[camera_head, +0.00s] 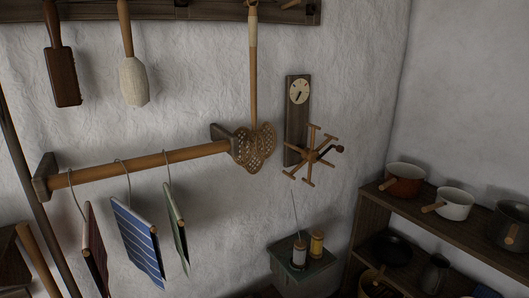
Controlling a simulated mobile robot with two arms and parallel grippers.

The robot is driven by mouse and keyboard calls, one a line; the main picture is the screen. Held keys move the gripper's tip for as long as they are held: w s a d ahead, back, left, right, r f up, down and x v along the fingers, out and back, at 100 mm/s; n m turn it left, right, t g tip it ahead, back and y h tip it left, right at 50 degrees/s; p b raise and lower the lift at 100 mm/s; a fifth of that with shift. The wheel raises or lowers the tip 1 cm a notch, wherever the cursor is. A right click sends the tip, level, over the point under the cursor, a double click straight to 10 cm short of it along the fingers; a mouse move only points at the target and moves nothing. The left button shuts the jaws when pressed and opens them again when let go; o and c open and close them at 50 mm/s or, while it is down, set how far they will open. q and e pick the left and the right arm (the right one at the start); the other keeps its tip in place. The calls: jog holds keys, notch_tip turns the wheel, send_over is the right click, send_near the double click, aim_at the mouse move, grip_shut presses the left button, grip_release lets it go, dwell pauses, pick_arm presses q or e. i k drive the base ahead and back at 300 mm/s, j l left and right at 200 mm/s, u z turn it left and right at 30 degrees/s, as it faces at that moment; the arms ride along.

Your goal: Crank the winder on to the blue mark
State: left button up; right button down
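The winder (312,155) is a wooden reel of several spokes with short crosspieces, mounted on a dark upright board (294,128) on the wall. A handle with a dark reddish knob (339,149) sticks out on its right side. A round pale dial (299,91) with a dark pointer sits at the top of the board; the pointer is directed downward, slightly left. I cannot make out a blue mark at this size. A thin thread rises from a pale spool (299,254) toward the reel. Neither of my grippers is in view.
The spool and a yellow one (317,243) stand on a small wall shelf (311,272). Pots, including a red-brown one (405,180), fill the right shelving. A wooden rail (150,164) with hanging cloths and a woven beater (256,148) are left of the winder. Wall space right of it is clear.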

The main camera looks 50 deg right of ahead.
aim_at(311, 154)
jog(key=z, duration=1.95)
